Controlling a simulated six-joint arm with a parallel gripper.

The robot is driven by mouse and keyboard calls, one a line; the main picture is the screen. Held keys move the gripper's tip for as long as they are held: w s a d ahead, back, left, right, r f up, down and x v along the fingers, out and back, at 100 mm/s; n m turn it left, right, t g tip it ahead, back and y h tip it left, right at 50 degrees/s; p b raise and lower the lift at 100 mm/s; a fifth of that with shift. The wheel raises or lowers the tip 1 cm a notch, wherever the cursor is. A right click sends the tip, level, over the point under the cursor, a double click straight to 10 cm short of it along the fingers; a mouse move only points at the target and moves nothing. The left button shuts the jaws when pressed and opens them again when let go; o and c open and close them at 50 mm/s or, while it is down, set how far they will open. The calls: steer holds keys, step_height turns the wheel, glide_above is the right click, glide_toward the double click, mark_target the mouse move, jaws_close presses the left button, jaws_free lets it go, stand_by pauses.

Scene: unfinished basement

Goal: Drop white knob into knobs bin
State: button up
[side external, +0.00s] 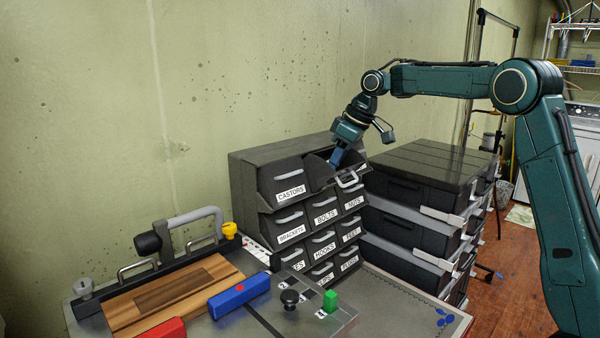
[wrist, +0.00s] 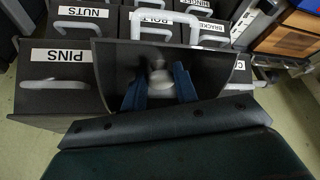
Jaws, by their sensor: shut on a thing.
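The white knob (wrist: 158,80) shows in the wrist view between the two blue fingers of my gripper (wrist: 160,88), which is shut on it. In the side view my gripper (side external: 338,157) points down into the opening of a pulled-out top-row bin, and the knob is hidden there. This bin (wrist: 108,65) surrounds the fingertips in the wrist view; its label cannot be read. It lies between the bin labelled PINS (wrist: 55,85) and one whose label starts with C, which is CASTORS (side external: 290,180) in the side view.
The dark cabinet (side external: 245,190) holds several labelled bins with pale handles. Black stacked drawers (side external: 425,170) stand to its right. On the bench in front are a black knob (side external: 290,298), a green block (side external: 330,300), a blue block (side external: 238,297) and a wooden board (side external: 165,300).

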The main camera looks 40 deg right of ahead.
steer(key=shift+f, duration=0.65)
steer(key=shift+f, duration=0.5)
steer(key=shift+s+f, duration=0.1)
steer(key=shift+f, duration=0.2)
steer(key=o, duration=0.8)
steer(key=shift+f, duration=0.1)
steer(key=shift+c, duration=0.2)
steer(key=shift+r, duration=0.7)
steer(key=v, duration=0.9)
steer(key=shift+d+r, duration=0.1)
steer(key=shift+r, duration=0.3)
steer(key=shift+s+r, duration=0.15)
steer(key=shift+r, duration=0.55)
steer(key=shift+s+d+r, duration=0.2)
steer(key=shift+s+r, duration=0.1)
steer(key=shift+r, duration=0.15)
